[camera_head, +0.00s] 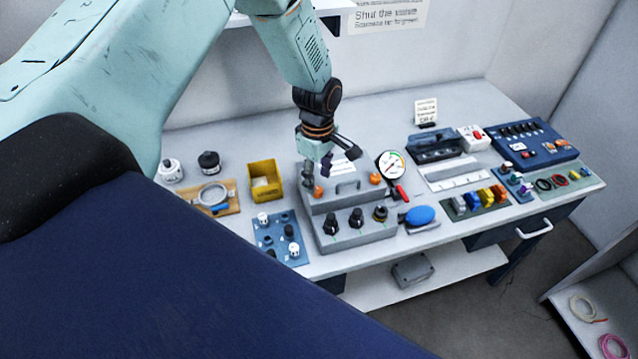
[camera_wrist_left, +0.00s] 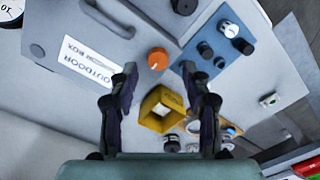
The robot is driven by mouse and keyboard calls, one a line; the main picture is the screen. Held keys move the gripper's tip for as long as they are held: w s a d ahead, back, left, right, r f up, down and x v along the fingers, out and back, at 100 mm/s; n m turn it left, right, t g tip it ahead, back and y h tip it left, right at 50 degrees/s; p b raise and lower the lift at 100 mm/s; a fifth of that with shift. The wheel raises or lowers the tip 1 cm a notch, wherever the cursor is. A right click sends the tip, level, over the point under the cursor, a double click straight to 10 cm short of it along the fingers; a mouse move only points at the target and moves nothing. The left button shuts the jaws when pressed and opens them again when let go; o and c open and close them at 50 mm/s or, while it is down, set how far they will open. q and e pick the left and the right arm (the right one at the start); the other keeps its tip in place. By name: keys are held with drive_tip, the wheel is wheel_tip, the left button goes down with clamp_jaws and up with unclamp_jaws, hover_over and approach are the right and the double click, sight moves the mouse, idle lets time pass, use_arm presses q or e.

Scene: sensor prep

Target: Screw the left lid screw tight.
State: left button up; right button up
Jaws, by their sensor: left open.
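The grey outdoor box (camera_head: 335,203) stands near the front edge of the bench. Its left lid screw, an orange knob (camera_head: 318,191), shows low at the left end of the lid. A second orange screw (camera_head: 375,178) sits at the lid's right end. My left gripper (camera_head: 328,164) is open above the left part of the lid. In the left wrist view, the orange left screw (camera_wrist_left: 158,58) lies just past the gap between the open fingertips (camera_wrist_left: 160,76), apart from both. How far the tips are above it is hard to tell. My right gripper is not in view.
A pressure gauge (camera_head: 391,165) stands right of the box. A yellow bin (camera_head: 265,180) and a blue knob panel (camera_head: 272,240) lie left. A grey switch box (camera_head: 340,240) is in front. Blue consoles and small parts fill the bench's right side.

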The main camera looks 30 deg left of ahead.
sight(318, 190)
use_arm(q)
drive_tip(key=f, duration=0.3)
drive_tip(key=shift+w+a+f, duration=0.1)
drive_tip(key=shift+a+f, duration=0.1)
drive_tip(key=shift+f, duration=0.1)
drive_tip(key=shift+d+f, duration=0.1)
drive_tip(key=shift+f, duration=0.05)
drive_tip(key=shift+d, duration=0.1)
drive_tip(key=shift+c, duration=0.3)
drive_tip(key=c, duration=0.3)
clamp_jaws()
